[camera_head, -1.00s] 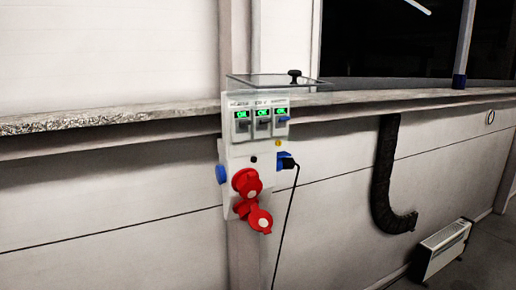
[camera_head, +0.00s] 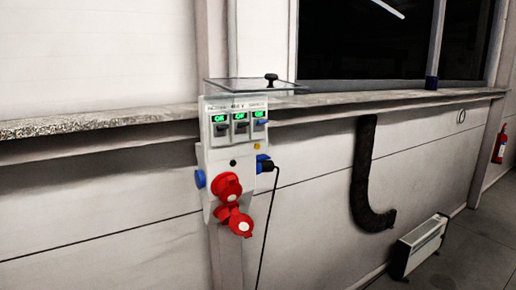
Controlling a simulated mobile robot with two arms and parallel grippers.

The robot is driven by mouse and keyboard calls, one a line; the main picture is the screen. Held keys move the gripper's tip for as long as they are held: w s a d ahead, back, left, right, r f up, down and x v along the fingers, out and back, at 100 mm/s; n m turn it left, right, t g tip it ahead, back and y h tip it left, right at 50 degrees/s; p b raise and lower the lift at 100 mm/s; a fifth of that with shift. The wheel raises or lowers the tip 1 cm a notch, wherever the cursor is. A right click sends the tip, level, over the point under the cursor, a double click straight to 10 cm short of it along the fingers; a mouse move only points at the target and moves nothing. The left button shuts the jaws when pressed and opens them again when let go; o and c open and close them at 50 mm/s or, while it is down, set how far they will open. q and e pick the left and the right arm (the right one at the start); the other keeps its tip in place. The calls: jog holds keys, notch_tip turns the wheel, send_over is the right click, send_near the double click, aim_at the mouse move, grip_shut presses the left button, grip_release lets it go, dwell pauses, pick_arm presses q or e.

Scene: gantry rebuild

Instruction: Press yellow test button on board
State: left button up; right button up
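The board (camera_head: 212,160) is a pale electrical box fixed to the wall post, left of the middle of the head view. A small yellow-orange button (camera_head: 257,147) sits on its right side, below the switches and above the blue socket. A clear cover (camera_head: 250,85) with a black knob (camera_head: 271,79) stands raised over the top. Red sockets (camera_head: 228,186) hang on the lower front. Neither of my grippers is in the head view.
A black cable (camera_head: 268,220) hangs from a plug at the board's right side. A stone ledge (camera_head: 110,121) runs along the wall behind the board. A black hose (camera_head: 364,170), a white heater (camera_head: 420,246) and a red extinguisher (camera_head: 500,144) are to the right.

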grip_shut()
jog(key=shift+a, duration=0.15)
dwell(1.1)
